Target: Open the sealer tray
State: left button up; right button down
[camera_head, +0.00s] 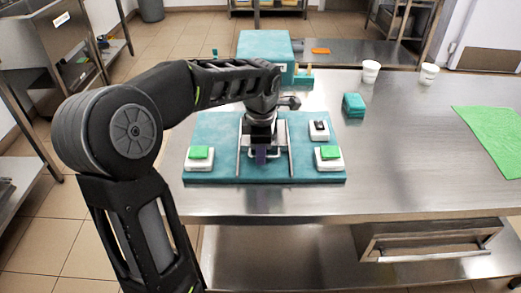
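The sealer is a teal flat base (215,130) on the steel table, with a pair of metal rails (239,150) running front to back. White blocks with green tops, a left one (199,158) and a right one (328,158), sit at its front corners. A small white and black switch (319,130) is near its right side. My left gripper (262,152) points down between the rails, close to a pale handle-like bar at the front. My arm and wrist hide much of the tray area, and I cannot tell whether the fingers touch the bar. My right gripper is not in view.
A teal box (264,46) stands behind the sealer. A small teal block (353,105), white cups (370,71) and a green cloth (492,138) lie to the right. The table (420,150) is clear at right centre. A drawer (430,241) shows below the table's front edge.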

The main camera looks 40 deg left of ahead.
pick_arm(q)
grip_shut()
dwell(1.2)
